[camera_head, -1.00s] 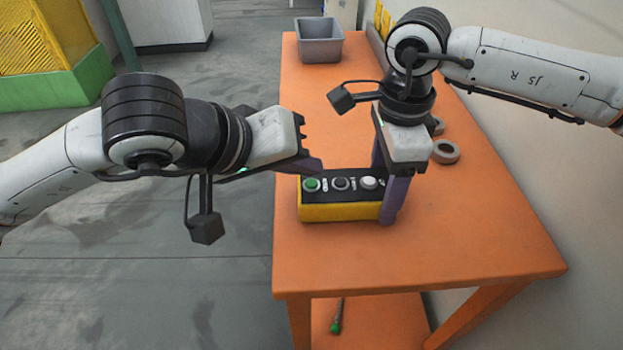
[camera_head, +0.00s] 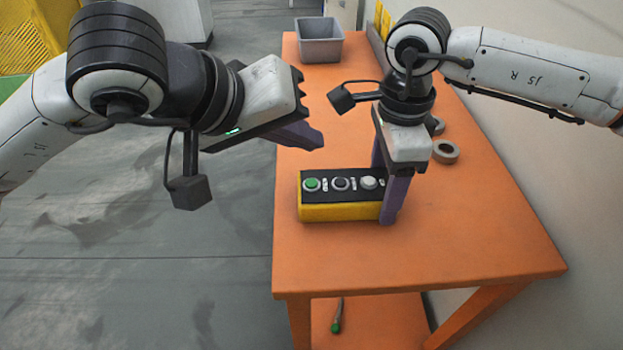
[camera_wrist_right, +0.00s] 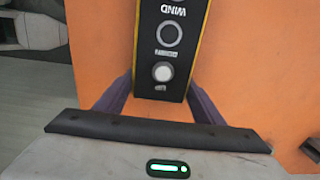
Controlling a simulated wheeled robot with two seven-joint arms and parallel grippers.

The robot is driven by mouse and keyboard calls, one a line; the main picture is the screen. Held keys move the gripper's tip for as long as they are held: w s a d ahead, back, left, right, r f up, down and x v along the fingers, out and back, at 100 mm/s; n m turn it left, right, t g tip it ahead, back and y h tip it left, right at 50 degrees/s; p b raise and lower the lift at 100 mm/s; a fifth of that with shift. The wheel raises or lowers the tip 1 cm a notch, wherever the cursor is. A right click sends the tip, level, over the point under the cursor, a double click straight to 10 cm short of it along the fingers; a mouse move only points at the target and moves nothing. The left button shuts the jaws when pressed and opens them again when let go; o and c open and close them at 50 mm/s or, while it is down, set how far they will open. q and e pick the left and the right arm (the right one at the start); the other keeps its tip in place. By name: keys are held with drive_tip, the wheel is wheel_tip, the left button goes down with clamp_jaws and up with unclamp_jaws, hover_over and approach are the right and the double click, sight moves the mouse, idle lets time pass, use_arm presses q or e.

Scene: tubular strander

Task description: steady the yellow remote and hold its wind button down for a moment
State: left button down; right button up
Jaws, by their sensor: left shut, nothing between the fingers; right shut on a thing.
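The yellow remote (camera_head: 340,212) lies on the orange table with its black face up. In the head view its face has a green button (camera_head: 312,184), a dark button (camera_head: 341,184) and a white button (camera_head: 369,183) in a row. The right wrist view shows the white button (camera_wrist_right: 163,72), the dark button (camera_wrist_right: 168,35) and an upside-down WIND label beyond it. My right gripper (camera_head: 387,190) is shut on the remote's right end, one finger along each long side. My left gripper (camera_head: 316,141) is shut and empty, raised above the remote's left end and apart from it.
The orange table (camera_head: 460,240) has clear room in front and to the right of the remote. A grey bin (camera_head: 319,42) stands at the far end. Grey tape rolls (camera_head: 446,151) lie behind my right gripper, near the wall. A small green-tipped item (camera_head: 336,327) lies on the lower shelf.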

drive_tip(key=o, duration=1.4)
wheel_tip(320, 180, up, 12)
wheel_tip(320, 180, down, 12)
drive_tip(key=shift+f, duration=0.15)
use_arm(q)
drive_tip(key=shift+f, duration=0.85)
drive_tip(key=shift+r, duration=0.1)
